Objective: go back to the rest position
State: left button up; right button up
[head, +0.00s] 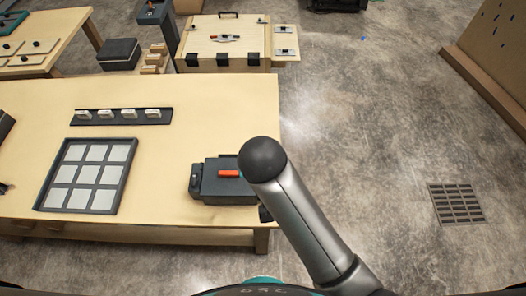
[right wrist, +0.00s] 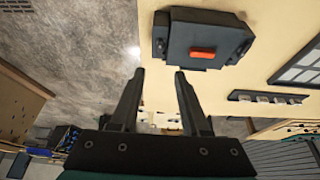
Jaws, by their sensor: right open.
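My right gripper (right wrist: 159,75) is open, with nothing between its two dark fingers in the right wrist view. In the head view my right arm reaches in from the lower right and hides most of that gripper, beside the table's right edge. A dark box with a red-orange bar (head: 209,187) sits on the table near that edge; it also shows in the right wrist view (right wrist: 180,52), beyond the fingertips and apart from them. A dark-framed panel of pale square tiles (head: 127,180) lies on the table at left. My left gripper is not in view.
The wooden table (head: 215,110) also bears a dark strip (head: 101,120) with several white pieces. Behind it stands a wooden box (head: 247,55) with dark fittings. Bare concrete floor (head: 350,120) is open to the right, with a floor grate (head: 456,203) and a wooden panel (head: 495,45).

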jog(key=s+d+n+g, duration=0.1)
jog(key=s+d+n, duration=0.1)
jog(key=s+d, duration=1.25)
notch_tip(320, 180, down, 32)
jog(key=d+g+b, duration=0.1)
jog(key=d+b, duration=0.1)
jog(key=b, duration=1)
jog(key=s+d+f+b, duration=0.1)
jog(key=s+f+b, duration=0.5)
jog(key=f, duration=0.7)
jog(key=s+d+f+g+b, duration=0.1)
jog(key=s+f+b, duration=0.4)
jog(key=s+f, duration=0.4)
notch_tip(320, 180, down, 5)
jog(key=shift+s+d+n+g+b, duration=0.2)
jog(key=shift+n+g+b, duration=0.1)
jog(key=shift+b, duration=0.05)
